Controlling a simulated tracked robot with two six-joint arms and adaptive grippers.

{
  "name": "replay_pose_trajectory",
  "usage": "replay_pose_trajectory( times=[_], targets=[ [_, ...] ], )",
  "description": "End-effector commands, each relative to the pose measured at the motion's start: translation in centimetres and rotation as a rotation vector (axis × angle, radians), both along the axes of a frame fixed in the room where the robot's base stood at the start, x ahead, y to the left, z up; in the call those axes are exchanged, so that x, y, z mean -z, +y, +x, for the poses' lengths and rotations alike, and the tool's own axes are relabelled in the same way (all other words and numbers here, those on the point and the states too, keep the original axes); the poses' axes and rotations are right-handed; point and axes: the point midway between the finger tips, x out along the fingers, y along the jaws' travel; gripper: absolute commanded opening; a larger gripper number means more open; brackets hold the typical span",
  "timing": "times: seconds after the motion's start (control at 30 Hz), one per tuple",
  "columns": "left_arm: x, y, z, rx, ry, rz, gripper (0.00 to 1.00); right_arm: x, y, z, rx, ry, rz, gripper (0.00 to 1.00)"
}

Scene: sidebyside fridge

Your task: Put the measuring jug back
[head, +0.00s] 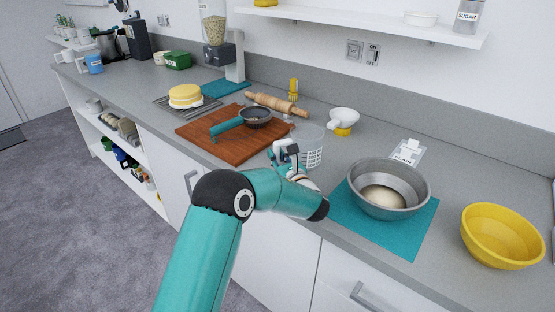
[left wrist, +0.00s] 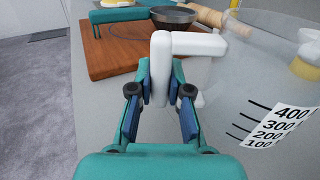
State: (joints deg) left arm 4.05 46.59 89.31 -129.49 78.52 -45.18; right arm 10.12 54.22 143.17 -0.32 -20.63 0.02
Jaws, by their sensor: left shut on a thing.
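The clear measuring jug (head: 312,148) with black markings stands upright at the counter, right of the wooden board; whether its base touches the counter I cannot tell. In the left wrist view the jug (left wrist: 265,75) fills the right side, its number scale facing me. My left gripper (head: 284,158) is at the jug's left side. The left wrist view shows the gripper (left wrist: 162,92) shut on the jug's white handle (left wrist: 164,62), with one blue-padded finger on each side of it. My right gripper is not in view.
The wooden board (head: 215,144) with a sieve (head: 256,117) lies left of the jug, with a rolling pin (head: 276,104) behind. A metal bowl of dough (head: 362,193) on a teal mat (head: 408,243) stands to the right. A white and yellow item (head: 343,118) is behind the jug.

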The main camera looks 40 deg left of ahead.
Motion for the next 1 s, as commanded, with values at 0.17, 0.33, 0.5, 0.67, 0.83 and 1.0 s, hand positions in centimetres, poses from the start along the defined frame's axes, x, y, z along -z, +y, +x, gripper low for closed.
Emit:
replay_pose_trajectory(
  times=[0.17, 0.33, 0.5, 0.67, 0.83, 1.0],
  targets=[
    [1.13, 0.0, 0.01, 0.0, -0.002, 0.0, 0.0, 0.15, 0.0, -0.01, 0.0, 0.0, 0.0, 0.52],
    [1.11, -0.02, 0.01, 0.0, -0.002, 0.0, 0.0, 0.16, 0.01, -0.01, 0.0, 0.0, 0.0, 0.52],
    [1.22, -0.03, 0.01, 0.001, 0.0, -0.001, 0.34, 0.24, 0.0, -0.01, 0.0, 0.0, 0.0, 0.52],
    [1.21, -0.05, 0.02, 0.001, 0.0, -0.001, 0.42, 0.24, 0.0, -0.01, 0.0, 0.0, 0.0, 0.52],
    [1.2, -0.07, 0.04, 0.001, -0.001, -0.001, 0.42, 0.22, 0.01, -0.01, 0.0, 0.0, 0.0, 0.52],
    [1.3, -0.14, 0.09, 0.002, 0.002, -0.001, 0.42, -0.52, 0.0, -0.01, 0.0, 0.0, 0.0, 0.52]
  ],
)
